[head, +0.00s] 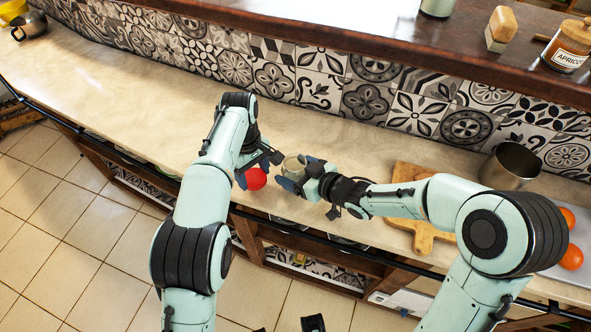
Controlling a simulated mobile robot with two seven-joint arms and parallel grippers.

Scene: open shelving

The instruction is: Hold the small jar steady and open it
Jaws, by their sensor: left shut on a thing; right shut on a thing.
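The small jar (292,164) is a grey-beige cylinder above the counter near its front edge. My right gripper (291,174) is shut on the jar's body and comes from the right. My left gripper (257,172) is just left of the jar, shut on a red round thing (256,180) that looks like a lid. The red thing is apart from the jar, with a small gap between them. The fingers hide parts of both, and the inside of the jar is too small to make out.
The pale counter (150,115) is clear to the left. A wooden board (412,180), a metal pot (511,165) and a tray with orange fruits (571,258) are to the right. An upper shelf (400,40) holds a labelled jar (568,45) and a wooden-topped block (501,28).

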